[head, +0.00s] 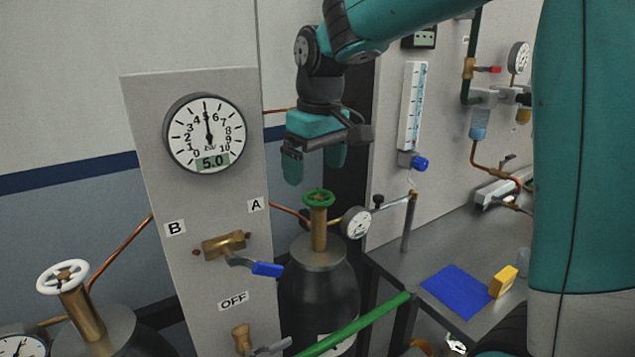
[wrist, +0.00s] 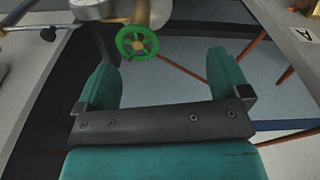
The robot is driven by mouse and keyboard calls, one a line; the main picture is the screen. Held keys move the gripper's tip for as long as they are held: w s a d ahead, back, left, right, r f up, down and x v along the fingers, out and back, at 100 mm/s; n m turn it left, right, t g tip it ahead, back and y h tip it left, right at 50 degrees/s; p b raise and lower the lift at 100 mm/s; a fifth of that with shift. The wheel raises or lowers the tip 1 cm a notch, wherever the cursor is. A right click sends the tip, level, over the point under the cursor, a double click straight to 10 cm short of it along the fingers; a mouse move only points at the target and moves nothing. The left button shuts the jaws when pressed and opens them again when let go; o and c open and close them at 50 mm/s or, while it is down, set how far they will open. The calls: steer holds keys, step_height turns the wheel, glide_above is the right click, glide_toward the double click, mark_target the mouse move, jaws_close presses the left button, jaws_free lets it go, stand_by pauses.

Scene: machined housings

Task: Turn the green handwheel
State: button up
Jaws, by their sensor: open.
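The green handwheel (head: 318,198) sits on a brass valve stem at the top of a dark gas cylinder (head: 318,290) in the head view. In the wrist view the green handwheel (wrist: 137,43) shows beyond the fingers, nearer the left one. My gripper (head: 314,170) is above the handwheel, pointing down, with its two teal fingers spread. It is apart from the wheel and holds nothing. The wrist view shows the open fingers of my gripper (wrist: 162,75) with an empty gap between them.
A round pressure gauge (head: 357,222) sticks out right of the valve. A grey panel with a large dial (head: 205,133) stands to the left, with a blue-handled valve (head: 266,269) below. A white handwheel (head: 63,276) tops another cylinder. A bench (head: 440,262) is at right.

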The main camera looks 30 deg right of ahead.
steer(key=g, duration=0.1)
glide_toward(319, 196)
steer(key=shift+n, duration=0.3)
step_height(319, 196, down, 9)
steer(key=shift+w+a+r+p, duration=0.1)
steer(key=shift+r+p, duration=0.1)
steer(key=shift+p, duration=1)
steer(key=c, duration=0.9)
